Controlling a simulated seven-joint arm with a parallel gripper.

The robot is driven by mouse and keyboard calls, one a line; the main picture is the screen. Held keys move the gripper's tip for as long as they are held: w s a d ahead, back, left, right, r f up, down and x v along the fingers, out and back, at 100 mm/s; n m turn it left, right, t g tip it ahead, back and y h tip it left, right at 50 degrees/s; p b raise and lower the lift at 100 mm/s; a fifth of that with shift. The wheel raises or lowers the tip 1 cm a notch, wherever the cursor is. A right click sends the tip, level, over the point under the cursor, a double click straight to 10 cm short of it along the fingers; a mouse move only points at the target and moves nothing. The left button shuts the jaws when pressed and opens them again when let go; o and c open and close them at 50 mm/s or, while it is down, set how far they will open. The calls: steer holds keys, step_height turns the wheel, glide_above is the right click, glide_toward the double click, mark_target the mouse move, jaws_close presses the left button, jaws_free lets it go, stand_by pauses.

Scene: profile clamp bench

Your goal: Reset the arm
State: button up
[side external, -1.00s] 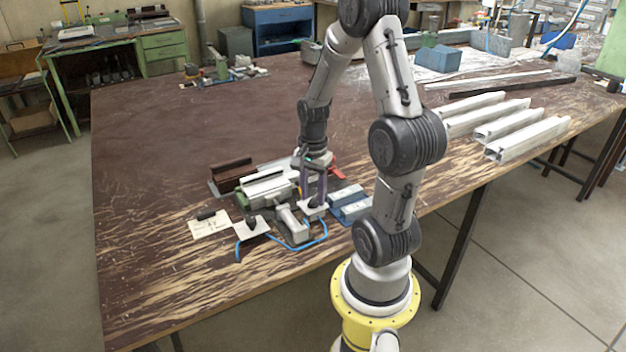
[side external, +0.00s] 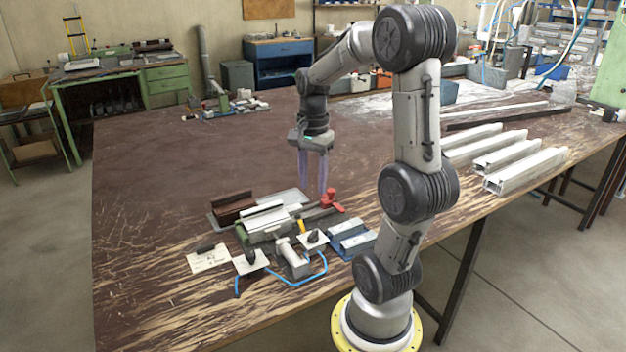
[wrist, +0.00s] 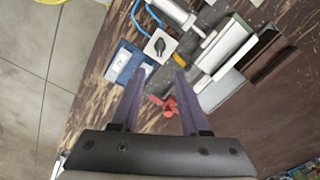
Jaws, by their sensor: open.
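My gripper (side external: 313,190) hangs pointing down above the bench, behind the clamp fixture. Its two purple fingers are apart with nothing between them; they also show in the wrist view (wrist: 158,88). The clamp fixture (side external: 266,228) holds a pale metal profile (side external: 262,213) on the worn brown bench (side external: 180,150). A red-handled clamp (side external: 331,201) lies to its right; in the wrist view the red part (wrist: 169,104) shows near and between the fingers. My arm stands raised and bent over the bench.
A blue block pair (side external: 350,238), a white plate with a black knob (side external: 313,239), another such plate (side external: 250,261), a grey cylinder device (side external: 293,259) with a blue hose, and a labelled card (side external: 208,259) lie in front. Several aluminium profiles (side external: 525,170) lie at right.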

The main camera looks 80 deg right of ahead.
stand_by(0.4)
steer(key=w+a+r+n+t, duration=0.1)
steer(key=a+r+n+t, duration=0.15)
steer(key=a+n, duration=0.5)
steer(key=w+a+r+n+t, duration=0.15)
steer(key=a+r+n, duration=0.25)
steer(key=a, duration=0.6)
steer(key=s+a+f+n+t, duration=0.1)
steer(key=s+a+n, duration=0.3)
steer(key=n, duration=0.5)
steer(key=shift+f+n+t, duration=0.3)
steer(key=shift+f+n, duration=0.05)
steer(key=shift+f, duration=0.25)
